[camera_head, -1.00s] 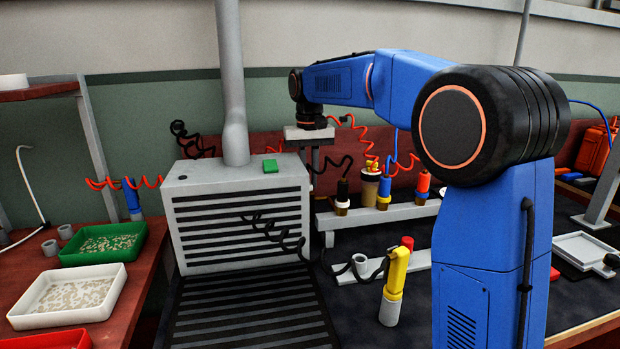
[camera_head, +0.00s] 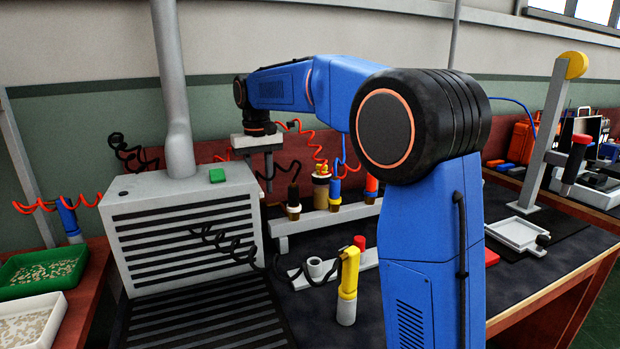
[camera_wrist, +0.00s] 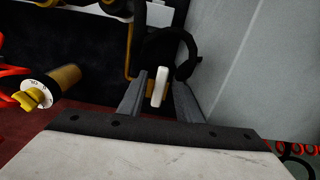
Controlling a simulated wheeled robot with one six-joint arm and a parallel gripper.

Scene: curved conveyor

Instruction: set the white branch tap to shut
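The white tap handle (camera_wrist: 158,92) shows in the wrist view as a small white lever on a brass-coloured fitting. It stands between the two fingers of my gripper (camera_wrist: 159,79), with gaps visible on both sides. The fingers are open. How deep the handle sits between them is hard to tell. In the head view my gripper (camera_head: 266,168) points down behind the grey slatted box; the white tap is not visible there. A yellow tap (camera_wrist: 32,98) on a white marked disc is at the left of the wrist view.
A grey wall-like surface (camera_wrist: 250,60) stands close on the right in the wrist view. A black curved hose or ring (camera_wrist: 185,60) lies behind the white handle. In the head view, the slatted box (camera_head: 185,240) and coiled cables (camera_head: 225,245) are nearby.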

